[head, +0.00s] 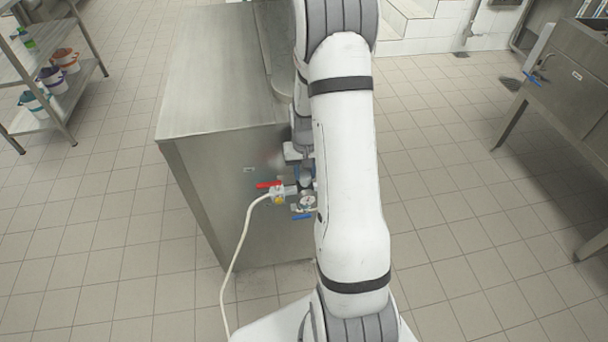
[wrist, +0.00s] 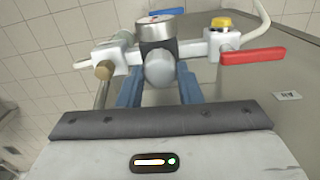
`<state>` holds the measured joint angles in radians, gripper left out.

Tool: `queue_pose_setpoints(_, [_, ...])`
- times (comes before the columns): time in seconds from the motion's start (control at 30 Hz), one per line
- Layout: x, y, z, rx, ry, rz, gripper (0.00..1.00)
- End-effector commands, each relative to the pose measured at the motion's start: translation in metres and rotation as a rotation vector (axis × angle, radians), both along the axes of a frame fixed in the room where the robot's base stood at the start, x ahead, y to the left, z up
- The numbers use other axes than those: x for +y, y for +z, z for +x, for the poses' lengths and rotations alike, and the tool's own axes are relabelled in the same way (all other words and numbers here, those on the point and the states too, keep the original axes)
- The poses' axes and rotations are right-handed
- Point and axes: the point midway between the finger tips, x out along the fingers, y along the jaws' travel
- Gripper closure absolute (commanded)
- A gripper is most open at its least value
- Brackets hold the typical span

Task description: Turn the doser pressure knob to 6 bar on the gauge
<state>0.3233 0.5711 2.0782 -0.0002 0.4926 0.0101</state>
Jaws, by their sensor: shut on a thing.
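The grey rounded pressure knob (wrist: 159,69) sits at the centre of the wrist view, below a round metal body on a white pipe fitting. My gripper (wrist: 158,80) has a blue finger on each side of the knob and is shut on it. The gauge (head: 307,202) shows as a small white dial in the head view, beside my arm; its needle is too small to read. In the wrist view the gauge (wrist: 166,12) is seen nearly edge-on, so its face is hidden. In the head view my arm partly covers the fitting and gripper.
A red lever (wrist: 253,56) sticks out right of the knob, near a yellow cap (wrist: 221,23). A blue lever (head: 301,216) is below the gauge. A white hose (head: 238,250) hangs from the fitting to the floor.

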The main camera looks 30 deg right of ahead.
Motion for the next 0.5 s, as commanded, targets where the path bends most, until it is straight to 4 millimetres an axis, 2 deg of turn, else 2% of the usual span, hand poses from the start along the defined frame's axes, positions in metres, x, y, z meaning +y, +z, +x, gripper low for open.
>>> queue_pose_setpoints(0.17, [0.0002,-0.0007,0.0005,-0.002,-0.097,-0.001,0.91])
queue_pose_setpoints(0.47, [0.0005,0.0005,0.0005,-0.001,-0.107,0.0,0.91])
queue_pose_setpoints(0.5, [0.0005,0.0005,0.0005,-0.001,-0.107,0.0,0.67])
